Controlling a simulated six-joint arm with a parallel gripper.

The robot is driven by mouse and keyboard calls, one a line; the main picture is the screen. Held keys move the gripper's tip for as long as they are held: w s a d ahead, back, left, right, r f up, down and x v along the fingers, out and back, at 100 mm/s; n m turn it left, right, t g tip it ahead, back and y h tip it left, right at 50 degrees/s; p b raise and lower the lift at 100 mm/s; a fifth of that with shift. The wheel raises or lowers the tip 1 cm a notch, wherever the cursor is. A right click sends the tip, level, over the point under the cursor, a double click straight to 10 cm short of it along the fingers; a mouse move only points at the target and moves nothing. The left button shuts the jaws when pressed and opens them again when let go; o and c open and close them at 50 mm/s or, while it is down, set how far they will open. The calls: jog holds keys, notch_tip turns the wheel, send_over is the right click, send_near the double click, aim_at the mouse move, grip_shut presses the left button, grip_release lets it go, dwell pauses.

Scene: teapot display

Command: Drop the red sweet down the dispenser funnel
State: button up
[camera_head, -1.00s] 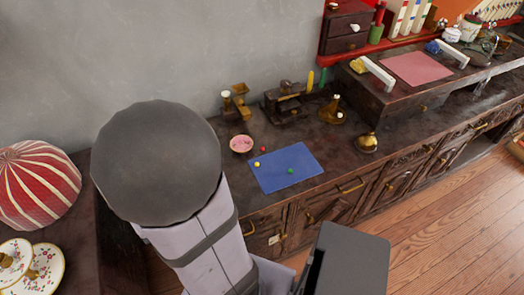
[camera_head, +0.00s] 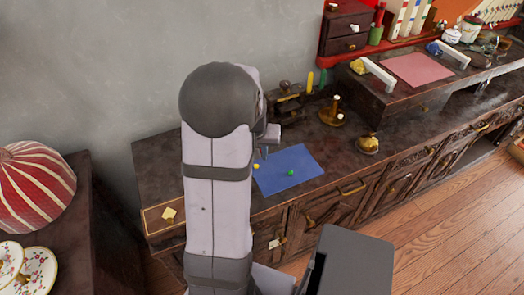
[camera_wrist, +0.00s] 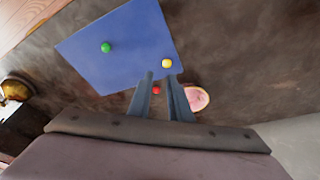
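The red sweet (camera_wrist: 156,90) shows in the wrist view on the dark counter, just off the edge of the blue mat (camera_wrist: 85,65). My gripper (camera_wrist: 160,75) is open and empty. Its two fingers reach over the counter, and the red sweet shows in the gap between them; how high they are above it I cannot tell. In the head view my arm hides the red sweet and my fingertips are not clear. The dispenser funnel is not visible now; my arm covers the part of the counter where brass pieces stood earlier.
A yellow sweet (camera_wrist: 167,63) and a green sweet (camera_wrist: 105,47) lie on the mat. A pink dish (camera_wrist: 197,99) is right of my fingers. In the head view, a brass stand (camera_head: 333,113) and a brass vessel (camera_head: 367,144) stand behind and right of the mat.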

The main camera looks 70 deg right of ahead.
jog(key=d, duration=0.1)
jog(key=r, duration=0.1)
jog(key=d+h, duration=0.1)
jog(key=shift+w+d+r, duration=0.45)
jog(key=shift+w+d, duration=0.05)
jog(key=shift+d, duration=0.3)
jog(key=shift+m, duration=0.3)
jog(key=shift+p+x, duration=0.3)
jog(key=shift+x, duration=3.4)
jog(key=shift+d+r, duration=0.1)
jog(key=shift+r, duration=0.05)
grip_shut()
